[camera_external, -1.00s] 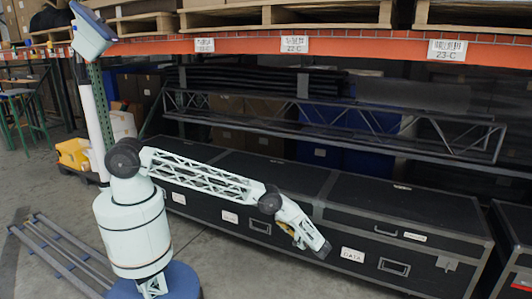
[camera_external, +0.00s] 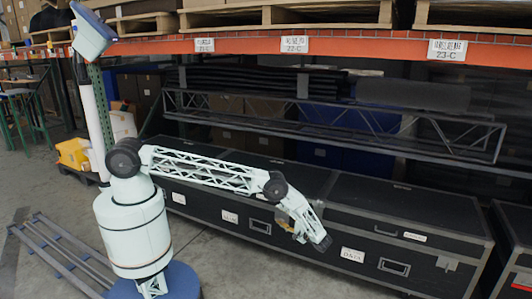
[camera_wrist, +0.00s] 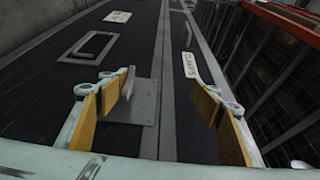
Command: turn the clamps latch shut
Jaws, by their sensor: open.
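The clamps latch (camera_wrist: 129,82) is a small grey lever on a square metal plate on the black case's face. In the wrist view it shows beside my left finger's tip, toward the inner side; whether they touch I cannot tell. A white label reading CLAMPS (camera_wrist: 201,73) is on the case to the right, close to my right finger. My gripper (camera_wrist: 160,92) is open, with yellow pads and nothing held. In the external view my gripper (camera_external: 305,236) is at the front of the long black case, and the latch is hidden there.
The black case (camera_external: 395,222) has metal edging. A recessed handle (camera_wrist: 90,46) and another white label (camera_wrist: 118,17) lie farther along in the wrist view. Another case (camera_external: 513,240) stands at the right. A dark truss (camera_external: 330,118) runs behind. The floor in front is open.

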